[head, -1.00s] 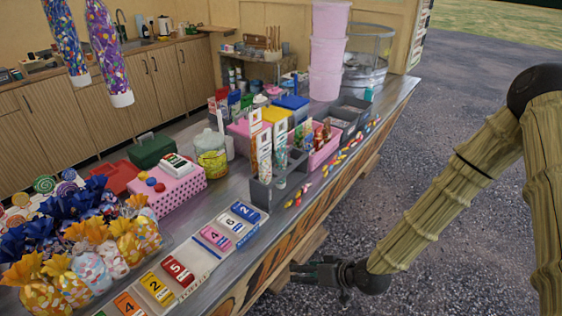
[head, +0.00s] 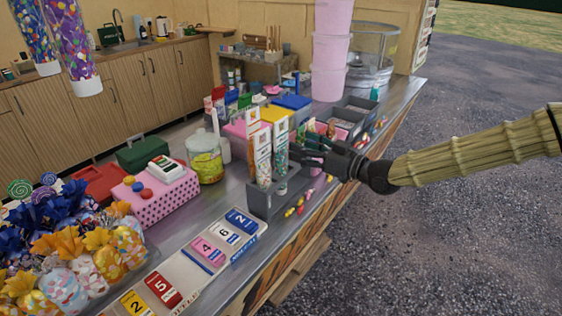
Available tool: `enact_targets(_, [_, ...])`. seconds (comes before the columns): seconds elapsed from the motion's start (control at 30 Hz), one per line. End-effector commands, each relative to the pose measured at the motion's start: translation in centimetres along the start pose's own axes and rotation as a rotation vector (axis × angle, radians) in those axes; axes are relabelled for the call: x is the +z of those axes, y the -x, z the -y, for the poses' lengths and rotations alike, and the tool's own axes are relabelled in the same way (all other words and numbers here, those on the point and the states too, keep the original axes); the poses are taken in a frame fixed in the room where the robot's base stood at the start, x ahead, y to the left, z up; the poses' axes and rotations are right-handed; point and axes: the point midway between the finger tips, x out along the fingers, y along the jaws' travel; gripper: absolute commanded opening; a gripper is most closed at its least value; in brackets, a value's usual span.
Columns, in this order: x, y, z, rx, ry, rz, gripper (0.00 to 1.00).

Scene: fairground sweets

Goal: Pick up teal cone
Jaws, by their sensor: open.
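A teal speckled cone-shaped bag (head: 281,162) stands upright in the right part of a grey holder (head: 268,205) on the counter; I take it for the teal cone. A paler cone (head: 263,172) stands to its left in the same holder. Tall printed cards rise behind both. My gripper (head: 299,151) is open, reaching in from the right with its fingers pointing left, just right of the teal cone. I cannot tell whether a finger touches it. The fingers partly hide the pink tray behind.
A grey bin (head: 352,118) and pink buckets (head: 330,45) stand farther back. Loose coloured sweets (head: 300,208) lie along the counter's right edge. Number cards (head: 208,250), a pink dotted box (head: 165,198) and a jar (head: 205,160) stand to the left.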

Motion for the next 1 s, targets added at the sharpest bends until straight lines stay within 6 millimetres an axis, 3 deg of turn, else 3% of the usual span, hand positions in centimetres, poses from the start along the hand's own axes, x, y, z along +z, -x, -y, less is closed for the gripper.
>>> enact_targets(0.13, [0.0, -2.2, 0.1, -0.002, -0.001, 0.002, 0.59])
enact_targets(0.47, [0.2, -4.1, 0.1, -0.003, -0.001, 0.002, 0.59])
enact_targets(0.73, [0.4, -7.4, 0.0, -0.004, -0.001, 0.002, 0.59])
enact_targets(1.0, [0.6, -8.1, -0.1, -0.002, -0.001, 0.001, 0.59])
